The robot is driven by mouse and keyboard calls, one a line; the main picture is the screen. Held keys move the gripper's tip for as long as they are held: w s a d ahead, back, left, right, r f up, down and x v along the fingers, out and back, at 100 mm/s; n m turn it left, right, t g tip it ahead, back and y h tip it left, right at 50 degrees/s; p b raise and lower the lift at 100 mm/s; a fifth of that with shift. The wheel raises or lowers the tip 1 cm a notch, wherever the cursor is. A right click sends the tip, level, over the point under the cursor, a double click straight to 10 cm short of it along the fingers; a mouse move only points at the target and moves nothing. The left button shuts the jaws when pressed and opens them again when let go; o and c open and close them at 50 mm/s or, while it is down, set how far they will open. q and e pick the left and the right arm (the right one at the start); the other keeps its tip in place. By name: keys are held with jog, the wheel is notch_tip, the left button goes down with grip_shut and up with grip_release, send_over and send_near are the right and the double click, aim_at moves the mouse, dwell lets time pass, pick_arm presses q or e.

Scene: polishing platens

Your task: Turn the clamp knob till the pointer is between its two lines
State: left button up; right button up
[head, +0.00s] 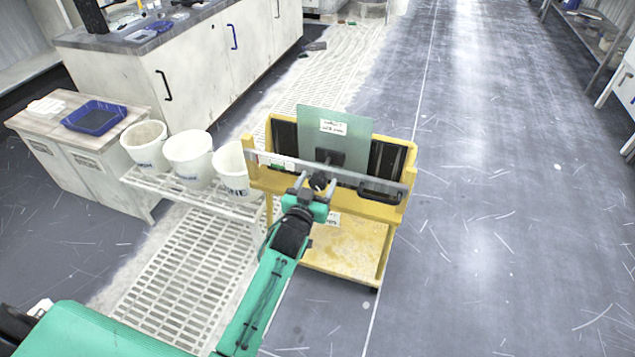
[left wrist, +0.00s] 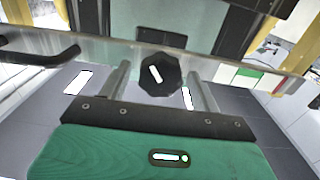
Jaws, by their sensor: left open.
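The clamp knob (head: 319,181) is black and sits on the front bar of a yellow cart. In the left wrist view the knob (left wrist: 158,74) is many-sided, with a slanted white mark on its face. My left gripper (head: 314,188) is open at the knob. In the left wrist view its fingers (left wrist: 160,88) stand one on each side of the knob, with gaps visible. A small white, green and red strip (left wrist: 248,77) lies on the bar to the right there. It also shows in the head view (head: 282,165). I cannot make out the pointer or its two lines.
The yellow cart (head: 345,252) carries an upright green plate (head: 351,134) and a black handle (head: 380,192) on its bar. White buckets (head: 189,158) stand on a rack to the left. A blue tray (head: 95,118) lies on a cabinet. The floor to the right is clear.

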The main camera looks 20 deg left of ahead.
pick_arm(q)
jog(key=shift+w, duration=0.4)
pick_arm(e)
jog(key=shift+w+a, duration=0.1)
jog(key=shift+a, duration=0.05)
pick_arm(q)
jog(key=c, duration=0.9)
jog(key=shift+r+m, duration=0.1)
jog(key=shift+m, duration=0.2)
jog(key=shift+c, duration=0.2)
jog(key=shift+m+p, duration=0.3)
jog(key=shift+p, duration=0.15)
jog(key=m+p, duration=0.2)
jog(key=m, duration=0.2)
jog(key=shift+d, duration=0.1)
jog(key=shift+m, duration=1.1)
jog(key=shift+d+m+p, duration=0.1)
jog(key=shift+m+p, duration=0.2)
jog(key=shift+m, duration=0.7)
pick_arm(e)
jog(key=shift+g, duration=0.6)
jog(key=shift+w+d+f, duration=0.1)
jog(key=shift+d+f, duration=0.05)
jog(key=shift+f, duration=1.35)
jog(key=shift+w+d+f, duration=0.1)
jog(key=shift+d+f, duration=0.05)
jog(key=shift+f, duration=1.3)
jog(key=shift+h, duration=0.3)
